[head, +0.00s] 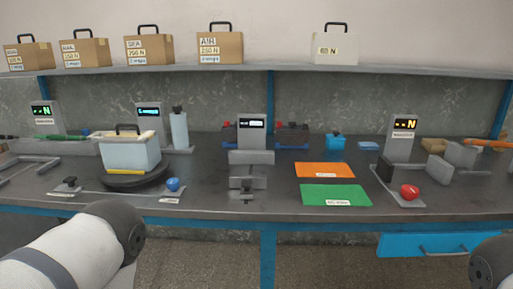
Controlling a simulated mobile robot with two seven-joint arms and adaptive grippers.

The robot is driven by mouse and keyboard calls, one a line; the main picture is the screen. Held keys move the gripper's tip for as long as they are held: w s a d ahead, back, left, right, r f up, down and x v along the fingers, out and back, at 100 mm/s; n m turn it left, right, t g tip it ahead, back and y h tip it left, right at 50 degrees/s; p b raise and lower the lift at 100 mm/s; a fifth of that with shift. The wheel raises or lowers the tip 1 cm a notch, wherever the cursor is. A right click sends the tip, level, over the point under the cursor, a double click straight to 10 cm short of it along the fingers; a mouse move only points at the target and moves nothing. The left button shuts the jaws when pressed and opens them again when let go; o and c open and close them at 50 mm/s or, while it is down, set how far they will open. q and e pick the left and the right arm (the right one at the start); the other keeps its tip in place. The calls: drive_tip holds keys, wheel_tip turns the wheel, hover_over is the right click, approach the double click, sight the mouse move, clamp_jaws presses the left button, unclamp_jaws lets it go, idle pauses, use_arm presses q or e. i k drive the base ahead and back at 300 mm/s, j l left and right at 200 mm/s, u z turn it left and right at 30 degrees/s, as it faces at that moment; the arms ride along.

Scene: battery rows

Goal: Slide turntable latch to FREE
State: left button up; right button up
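A dark round turntable (118,183) sits on the left of the bench in the head view. A pale blue box (131,156) with a cream top and a black handle stands on it and hides much of its surface. A small dark knob (69,181) sits on a grey plate at the turntable's front left. A blue ball knob (173,184) stands on a labelled plate at its front right. I cannot tell which is the latch, and the labels are too small to read. My arm links show at the bottom left and bottom right, but neither gripper is in view.
Grey display stands (252,133) rise along the bench. An orange mat (324,170) and a green mat (335,195) lie right of centre. A red ball knob (409,191) is farther right. Brown boxes (149,50) stand on the shelf (290,69) above. The front bench edge is mostly clear.

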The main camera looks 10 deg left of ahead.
sight(69, 181)
drive_tip(key=u, duration=1.6)
